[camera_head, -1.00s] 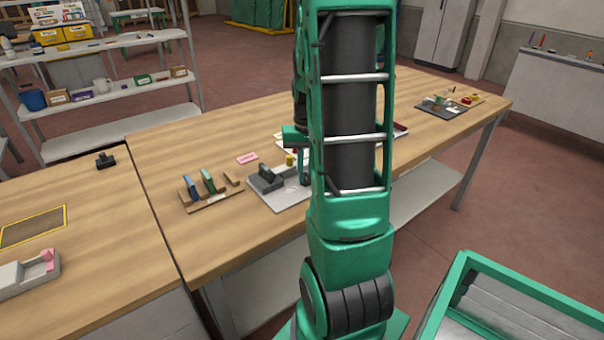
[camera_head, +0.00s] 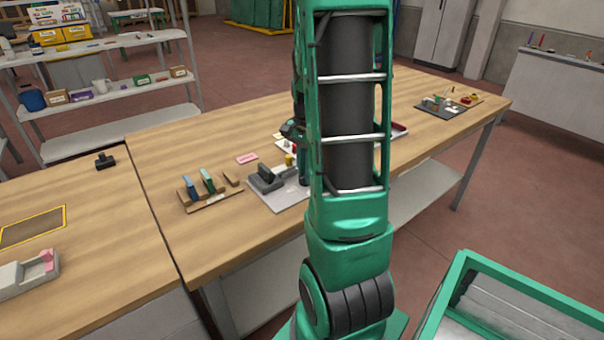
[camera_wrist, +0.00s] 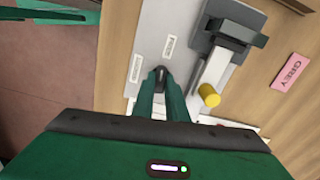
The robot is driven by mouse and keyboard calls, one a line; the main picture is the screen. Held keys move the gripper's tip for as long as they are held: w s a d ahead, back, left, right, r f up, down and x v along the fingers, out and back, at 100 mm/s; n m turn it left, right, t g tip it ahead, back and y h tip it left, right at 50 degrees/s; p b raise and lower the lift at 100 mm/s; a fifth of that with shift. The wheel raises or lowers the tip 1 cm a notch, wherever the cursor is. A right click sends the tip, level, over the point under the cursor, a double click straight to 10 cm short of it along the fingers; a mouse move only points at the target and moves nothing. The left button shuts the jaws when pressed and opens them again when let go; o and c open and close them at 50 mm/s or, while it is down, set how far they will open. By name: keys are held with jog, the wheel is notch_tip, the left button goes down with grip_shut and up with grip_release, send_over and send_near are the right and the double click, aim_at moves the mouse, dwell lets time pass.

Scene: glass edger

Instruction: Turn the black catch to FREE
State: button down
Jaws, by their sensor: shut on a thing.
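The black catch (camera_wrist: 160,71) shows in the wrist view as a small dark knob on a light grey plate (camera_wrist: 150,38). My gripper (camera_wrist: 162,80) has its two green fingers on either side of the catch and is shut on it. The fingers hide the lower part of the catch. Two small white labels lie beside it, one above (camera_wrist: 169,46) and one to the left (camera_wrist: 136,68). Their lettering is too small to read surely. In the head view my arm hides the catch and most of the gripper.
A grey edger block (camera_wrist: 232,32) and a yellow cylinder (camera_wrist: 208,95) stand right of the fingers, close by. A pink card (camera_wrist: 288,76) lies on the wooden bench. A wooden rack with colored pieces (camera_head: 210,200) stands left of the plate in the head view.

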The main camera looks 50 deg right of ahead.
jog(key=shift+w+a+m, duration=0.15)
jog(key=shift+w+m, duration=0.05)
jog(key=shift+m, duration=0.5)
jog(key=c, duration=1.8)
grip_release()
jog(key=shift+o, duration=0.2)
notch_tip(320, 180, up, 11)
jog(key=shift+f, duration=0.1)
jog(key=s+a+f+n, duration=0.2)
jog(key=s+a+n, duration=1.2)
jog(key=a, duration=0.3)
jog(key=shift+s, duration=0.55)
